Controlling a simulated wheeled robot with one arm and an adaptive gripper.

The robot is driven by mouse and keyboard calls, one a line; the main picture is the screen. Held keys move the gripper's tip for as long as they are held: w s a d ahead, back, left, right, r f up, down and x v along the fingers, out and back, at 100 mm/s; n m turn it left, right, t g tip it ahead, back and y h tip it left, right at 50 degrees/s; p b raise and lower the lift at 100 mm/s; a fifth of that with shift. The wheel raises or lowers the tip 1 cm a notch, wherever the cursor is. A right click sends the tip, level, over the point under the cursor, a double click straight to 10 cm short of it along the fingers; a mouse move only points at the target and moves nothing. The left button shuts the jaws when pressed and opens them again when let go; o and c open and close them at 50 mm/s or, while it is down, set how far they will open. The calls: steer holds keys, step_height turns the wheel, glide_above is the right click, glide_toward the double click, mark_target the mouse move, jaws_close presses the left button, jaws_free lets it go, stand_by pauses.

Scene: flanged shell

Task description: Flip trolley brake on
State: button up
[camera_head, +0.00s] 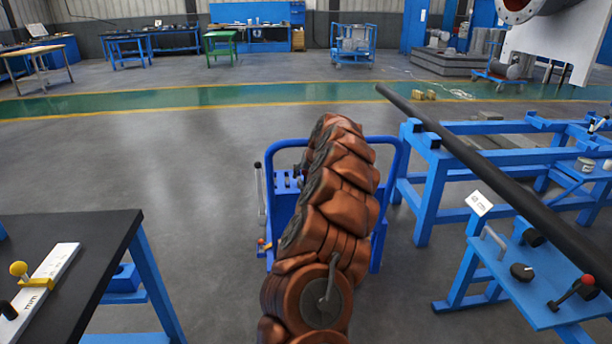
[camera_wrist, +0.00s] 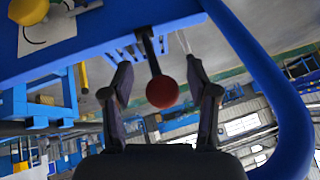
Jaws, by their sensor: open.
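A blue trolley (camera_head: 376,245) with a tubular frame stands mid-floor, largely hidden behind my copper-coloured arm in the head view. In the wrist view, a black lever with a red ball knob (camera_wrist: 162,92) extends from a blue part of the frame. My gripper (camera_wrist: 158,64) is open, with one dark finger on each side of the lever and knob. Gaps show on both sides, and I see no contact. How deep the knob sits between the fingers is hard to tell. A small red-orange knob (camera_head: 262,243) shows at the trolley's left side. My gripper is hidden in the head view.
A dark-topped table (camera_head: 95,262) with a yellow knob (camera_head: 19,268) stands at left. At right are a blue stand (camera_head: 428,190), a long dark bar (camera_head: 490,175) and a blue panel with levers (camera_head: 545,280). A blue tube (camera_wrist: 285,90) curves close by my gripper's right side. Floor behind is clear.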

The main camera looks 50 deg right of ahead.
steer(key=v, duration=1.2)
stand_by(0.6)
